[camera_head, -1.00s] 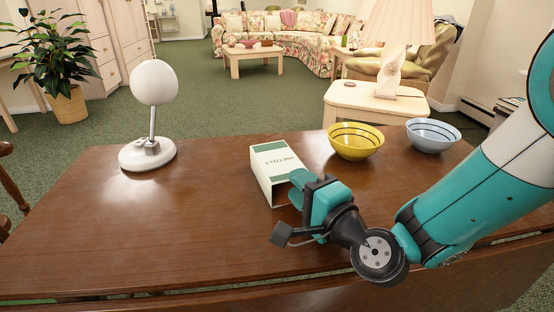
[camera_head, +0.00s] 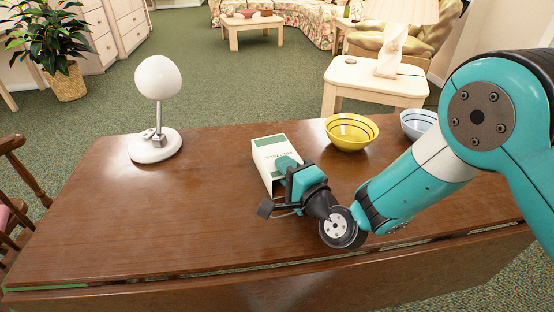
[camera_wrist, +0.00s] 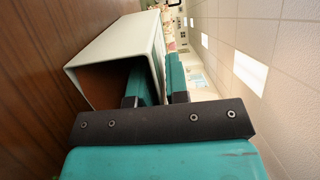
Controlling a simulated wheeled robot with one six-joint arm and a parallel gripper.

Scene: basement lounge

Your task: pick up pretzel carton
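The pretzel carton (camera_head: 270,153) is a white and green box lying on the brown table, label upward. In the wrist view the carton (camera_wrist: 105,45) shows its open, brown-lined end toward me. My gripper (camera_head: 289,165) is at the carton's near right end, and one teal finger shows over its top. In the wrist view my gripper (camera_wrist: 158,85) has a gap between its fingers. One finger appears inside the open end, the other outside along the carton's side. The fingertips are hidden, and I cannot tell whether they touch the carton.
A yellow bowl (camera_head: 350,132) and a blue bowl (camera_head: 417,124) stand right of the carton at the table's far edge. A white round lamp (camera_head: 157,80) stands at the left. The table (camera_head: 150,220) is clear at front left. A chair (camera_head: 18,190) is beside it.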

